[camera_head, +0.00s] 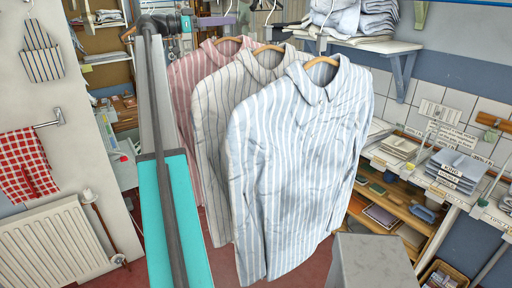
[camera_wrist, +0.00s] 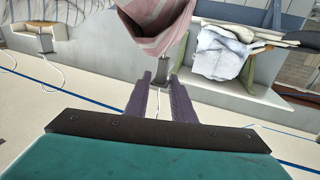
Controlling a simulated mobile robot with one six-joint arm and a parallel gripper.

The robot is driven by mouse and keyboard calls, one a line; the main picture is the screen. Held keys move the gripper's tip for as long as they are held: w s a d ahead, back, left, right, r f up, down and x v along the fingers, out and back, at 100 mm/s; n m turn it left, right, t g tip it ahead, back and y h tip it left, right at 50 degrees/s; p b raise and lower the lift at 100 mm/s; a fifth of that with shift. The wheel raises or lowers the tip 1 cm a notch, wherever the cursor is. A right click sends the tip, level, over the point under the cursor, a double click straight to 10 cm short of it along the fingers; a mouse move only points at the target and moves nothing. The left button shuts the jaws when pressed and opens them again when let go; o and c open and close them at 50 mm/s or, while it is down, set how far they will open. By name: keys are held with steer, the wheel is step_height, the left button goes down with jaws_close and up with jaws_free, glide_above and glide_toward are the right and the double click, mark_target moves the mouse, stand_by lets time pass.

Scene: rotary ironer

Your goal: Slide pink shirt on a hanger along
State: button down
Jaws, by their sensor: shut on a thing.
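The pink striped shirt (camera_head: 190,82) hangs on a wooden hanger (camera_head: 228,40) at the back left of three shirts in the head view. Its pink cloth (camera_wrist: 158,18) shows at the top of the wrist view. My gripper (camera_head: 229,19) reaches in from the left at the pink shirt's hanger hook. In the wrist view, the purple fingers of my gripper (camera_wrist: 160,82) are closed around the thin hook, with the shirt beyond them. The rail above is mostly out of view.
A grey striped shirt (camera_head: 215,112) and a blue striped shirt (camera_head: 295,150) hang close in front of the pink one, partly covering it. A shelf (camera_head: 385,46) with folded linen stands behind right. A radiator (camera_head: 50,245) is at left.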

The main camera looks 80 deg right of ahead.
steer(key=shift+w+d+r+p, duration=0.1)
steer(key=shift+w+d+p, duration=0.15)
steer(key=shift+p, duration=0.3)
steer(key=c, duration=1.4)
jaws_free()
steer(key=shift+c, duration=0.2)
steer(key=shift+w+a, duration=0.1)
steer(key=shift+w, duration=0.05)
steer(key=shift+p+v, duration=0.35)
steer(key=shift+v, duration=2.4)
steer(key=shift+w, duration=0.1)
